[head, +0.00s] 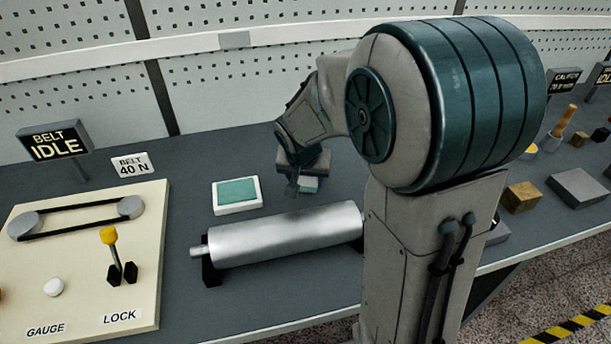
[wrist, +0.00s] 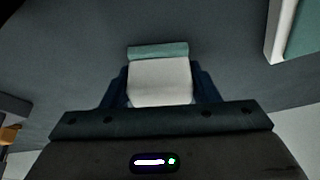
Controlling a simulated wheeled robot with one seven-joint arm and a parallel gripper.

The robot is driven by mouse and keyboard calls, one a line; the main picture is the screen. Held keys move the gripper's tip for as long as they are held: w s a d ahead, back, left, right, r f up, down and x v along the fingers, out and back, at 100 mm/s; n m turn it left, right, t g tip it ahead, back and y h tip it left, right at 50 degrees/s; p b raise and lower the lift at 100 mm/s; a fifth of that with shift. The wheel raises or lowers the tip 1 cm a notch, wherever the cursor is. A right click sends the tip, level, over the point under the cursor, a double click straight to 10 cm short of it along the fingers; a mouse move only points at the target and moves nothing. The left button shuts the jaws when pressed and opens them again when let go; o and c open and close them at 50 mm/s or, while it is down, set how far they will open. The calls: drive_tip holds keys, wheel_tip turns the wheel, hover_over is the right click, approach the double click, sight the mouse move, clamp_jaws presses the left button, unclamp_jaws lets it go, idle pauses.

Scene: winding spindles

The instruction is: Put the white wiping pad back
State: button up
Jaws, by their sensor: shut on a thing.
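The white wiping pad (wrist: 160,82), a pale block with a teal strip along its far edge, is between the two dark fingers of my gripper (wrist: 160,90) in the wrist view. In the head view a small pale part of the pad (head: 310,184) shows under my gripper (head: 302,186), which is shut on it. A white tray with a teal inside (head: 222,209) lies on the bench to the left of my gripper. The tray's pale rim (wrist: 281,28) also shows at the top right of the wrist view. Whether the pad touches the bench I cannot tell.
A metal roller (head: 285,235) lies on dark supports in front of the tray and my gripper. A cream belt panel (head: 80,270) with a yellow-topped lever (head: 109,238) stands at the left. Several blocks, including a wooden one (head: 522,197), are at the right, behind my arm.

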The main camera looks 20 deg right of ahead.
drive_tip(key=shift+f, duration=0.2)
drive_tip(key=o, duration=1)
drive_tip(key=shift+o, duration=0.2)
drive_tip(key=shift+r, duration=0.1)
drive_tip(key=v, duration=1.2)
drive_tip(key=shift+p, duration=0.4)
drive_tip(key=shift+r, duration=0.1)
drive_tip(key=s+p, duration=0.1)
drive_tip(key=s, duration=0.2)
drive_tip(key=s+d+r+n+p, duration=0.1)
drive_tip(key=s, duration=0.2)
drive_tip(key=s+n+p, duration=0.1)
drive_tip(key=s, duration=0.2)
drive_tip(key=shift+d+r+g+y, duration=0.4)
drive_tip(key=s+n+p, duration=0.1)
drive_tip(key=s, duration=0.2)
drive_tip(key=s+n+p, duration=0.1)
drive_tip(key=s, duration=0.2)
drive_tip(key=shift+f+y, duration=0.2)
drive_tip(key=shift+y, duration=0.2)
